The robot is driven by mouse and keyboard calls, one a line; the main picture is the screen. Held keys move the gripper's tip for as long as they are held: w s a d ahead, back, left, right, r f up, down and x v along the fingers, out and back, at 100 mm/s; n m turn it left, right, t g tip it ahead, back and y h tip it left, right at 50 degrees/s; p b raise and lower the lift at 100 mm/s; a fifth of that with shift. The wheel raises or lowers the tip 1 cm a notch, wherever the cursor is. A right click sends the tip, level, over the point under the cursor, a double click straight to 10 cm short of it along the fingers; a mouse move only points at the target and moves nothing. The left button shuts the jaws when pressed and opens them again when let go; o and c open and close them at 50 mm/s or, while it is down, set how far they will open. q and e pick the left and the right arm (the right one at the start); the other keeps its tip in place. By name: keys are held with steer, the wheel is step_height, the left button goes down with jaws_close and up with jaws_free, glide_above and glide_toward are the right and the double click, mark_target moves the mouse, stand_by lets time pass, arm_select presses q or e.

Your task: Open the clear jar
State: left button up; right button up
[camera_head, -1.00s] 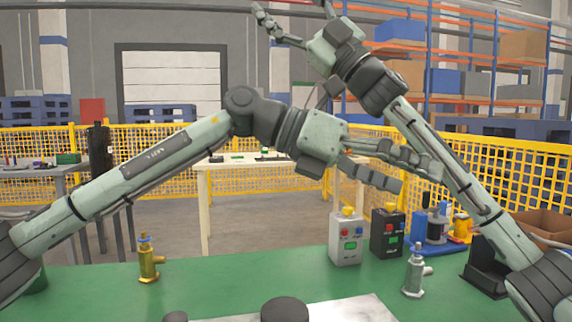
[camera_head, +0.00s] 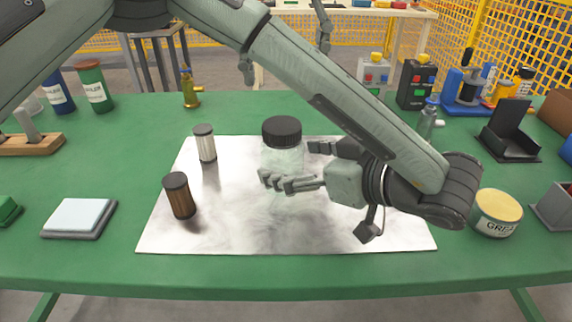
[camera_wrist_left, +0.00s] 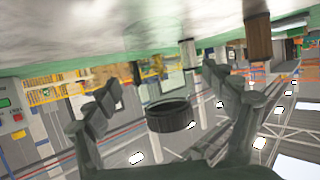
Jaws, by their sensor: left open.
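The clear jar (camera_head: 283,160) with its black ribbed lid (camera_head: 282,130) stands upright on the pale sheet. My left gripper (camera_head: 287,162) is open and reaches in from the right at the height of the jar's body. One finger is in front of the jar and the other is to its right, farther back. In the left wrist view the picture is upside down, and the black lid (camera_wrist_left: 168,115) shows between the spread fingers (camera_wrist_left: 170,108). I cannot tell if they touch the glass.
A white-and-black filter (camera_head: 205,145) and a brown cylinder (camera_head: 180,197) stand on the sheet (camera_head: 230,235), left of the jar. A grease tin (camera_head: 497,214) stands right of my wrist. Control boxes (camera_head: 373,75) stand behind. The sheet's front is free.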

arm_select(q)
steer(key=x, duration=0.6)
steer(key=shift+w+a+f, duration=0.2)
steer(key=shift+a, duration=0.05)
steer(key=shift+c, duration=0.4)
jaws_close()
